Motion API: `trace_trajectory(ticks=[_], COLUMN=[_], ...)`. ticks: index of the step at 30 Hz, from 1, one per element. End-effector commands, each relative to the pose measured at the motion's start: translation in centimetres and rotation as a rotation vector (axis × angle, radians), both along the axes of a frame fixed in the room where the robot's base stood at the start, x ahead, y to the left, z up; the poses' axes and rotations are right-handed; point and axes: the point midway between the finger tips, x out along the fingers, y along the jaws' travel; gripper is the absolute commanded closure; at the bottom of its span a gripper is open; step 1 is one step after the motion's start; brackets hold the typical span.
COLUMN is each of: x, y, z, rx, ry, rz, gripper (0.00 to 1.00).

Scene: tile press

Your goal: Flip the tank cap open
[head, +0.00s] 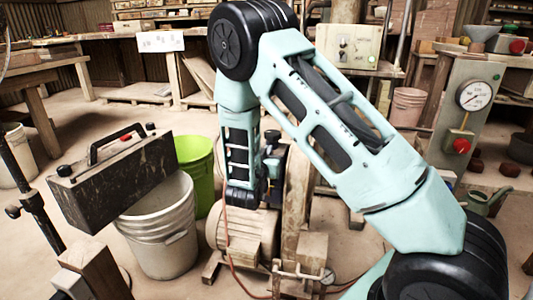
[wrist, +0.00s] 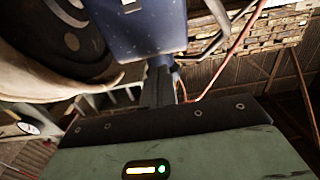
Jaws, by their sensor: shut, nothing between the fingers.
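My gripper (wrist: 163,72) shows in the wrist view as dark, narrow fingers pressed together beyond the green hand, with nothing seen between them. The fingertips are close to, and overlap in the picture, a dark blue flat-sided part (wrist: 135,28); I cannot tell whether they touch it. In the head view my arm reaches down in front of a machine with a tan ribbed drum (head: 240,234), and the fingers cannot be made out. I cannot pick out the tank cap for certain in either view.
A dark case (head: 115,180) with a handle stands at the left, beside a white bucket (head: 165,240) and a green bucket (head: 205,160). A post with a gauge (head: 474,95) stands at the right. A red hose (head: 228,245) hangs by the drum. A tan rounded part (wrist: 45,75) is close by.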

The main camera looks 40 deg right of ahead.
Motion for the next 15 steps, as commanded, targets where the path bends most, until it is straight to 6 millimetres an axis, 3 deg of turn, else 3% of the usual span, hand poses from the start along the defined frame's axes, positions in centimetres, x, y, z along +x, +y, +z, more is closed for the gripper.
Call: trace_trajectory(ticks=[15], x=[0.63], y=[-0.80], z=[-0.01], rx=[0.000], ry=[0.000], rz=[-0.001], gripper=[1.00])
